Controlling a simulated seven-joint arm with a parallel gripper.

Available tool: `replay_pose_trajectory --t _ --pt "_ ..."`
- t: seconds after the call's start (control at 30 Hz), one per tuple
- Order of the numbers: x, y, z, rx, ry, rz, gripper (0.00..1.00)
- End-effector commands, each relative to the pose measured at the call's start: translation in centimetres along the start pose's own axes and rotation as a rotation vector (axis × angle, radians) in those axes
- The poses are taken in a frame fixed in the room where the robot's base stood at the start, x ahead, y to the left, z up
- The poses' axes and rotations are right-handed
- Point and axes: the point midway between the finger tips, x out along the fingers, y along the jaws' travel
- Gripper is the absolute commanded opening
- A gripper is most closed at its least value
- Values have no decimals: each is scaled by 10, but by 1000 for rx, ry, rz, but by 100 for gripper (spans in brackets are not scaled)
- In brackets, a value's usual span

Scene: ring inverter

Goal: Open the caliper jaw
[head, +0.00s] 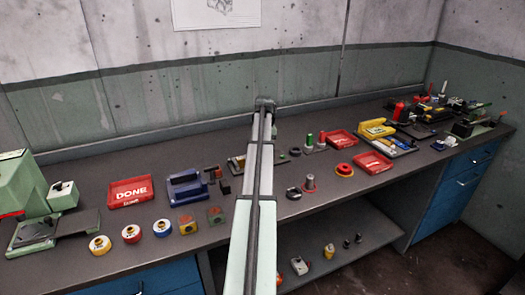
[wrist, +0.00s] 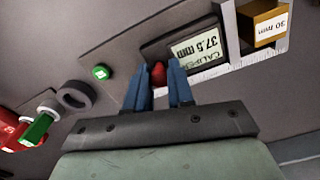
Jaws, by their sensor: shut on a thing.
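The caliper shows in the wrist view with a display (wrist: 196,46) reading 37.5 mm, upside down in the picture. Its pale ruled beam (wrist: 215,75) runs below the display. A red knob (wrist: 158,74) sits between the blue fingertips of my gripper (wrist: 160,72), and the fingers are shut on it. A yellow-orange block (wrist: 264,25) marked 30 mm is right of a white jaw (wrist: 229,32); whether they touch I cannot tell. In the head view my arm hides most of the caliper, and its block end (head: 237,163) shows to the left.
A green button (wrist: 100,72) is on the base plate, left of the fingers. A dark ring (wrist: 74,95) and a green-and-red item (wrist: 38,128) lie farther left. On the bench a red DONE tray (head: 130,191) and a blue holder (head: 187,187) stand left of my arm.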

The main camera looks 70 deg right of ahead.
Motion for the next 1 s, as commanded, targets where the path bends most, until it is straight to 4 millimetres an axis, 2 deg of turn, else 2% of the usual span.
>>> replay_pose_trajectory --t 0.17,0.43,0.47,0.7,1.0 --pt "0 25 -8 2 0 0 0" --pt "0 28 -8 2 1 4 0" --pt "0 28 -8 2 1 4 24" --pt "0 27 -8 2 1 3 47" --pt "-2 26 -7 1 1 1 48"
